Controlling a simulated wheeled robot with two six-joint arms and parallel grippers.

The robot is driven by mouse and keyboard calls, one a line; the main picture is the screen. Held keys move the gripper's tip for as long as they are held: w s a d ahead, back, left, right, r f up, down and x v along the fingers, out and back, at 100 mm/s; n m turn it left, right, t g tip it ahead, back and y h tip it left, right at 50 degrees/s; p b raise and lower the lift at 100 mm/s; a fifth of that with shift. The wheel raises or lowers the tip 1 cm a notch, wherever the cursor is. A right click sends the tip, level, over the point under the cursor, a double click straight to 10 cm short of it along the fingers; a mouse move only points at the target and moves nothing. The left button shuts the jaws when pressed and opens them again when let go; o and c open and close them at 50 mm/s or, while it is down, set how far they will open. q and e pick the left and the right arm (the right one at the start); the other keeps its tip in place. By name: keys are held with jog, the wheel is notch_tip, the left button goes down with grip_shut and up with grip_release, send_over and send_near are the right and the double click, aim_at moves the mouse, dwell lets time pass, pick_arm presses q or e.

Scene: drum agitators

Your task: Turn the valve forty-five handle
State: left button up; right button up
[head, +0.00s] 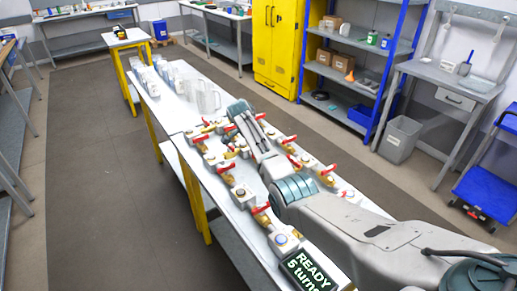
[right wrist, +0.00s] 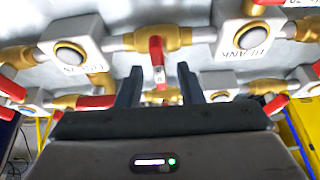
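In the right wrist view, a red valve handle (right wrist: 157,52) hangs from a brass valve body (right wrist: 160,38) on a grey pipe. A small label sits near its tip, too small to read. My right gripper (right wrist: 158,78) is open, with one dark finger on each side of this handle's lower end; I cannot tell whether either touches it. In the head view my right arm reaches over the bench among several red-handled brass valves (head: 262,209), and its fingertips are not clear there. I cannot read which handle is forty-five. My left gripper is not in view.
Grey blocks with round buttons (right wrist: 70,52) flank the valve, with other red handles (right wrist: 96,102) close by. Clear jugs (head: 203,95) stand at the bench's far end. The floor to the left is clear.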

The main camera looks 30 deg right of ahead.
jog(key=b+v, duration=0.3)
jog(key=v, duration=0.7)
jog(key=shift+a+r, duration=0.2)
jog(key=shift+r, duration=0.15)
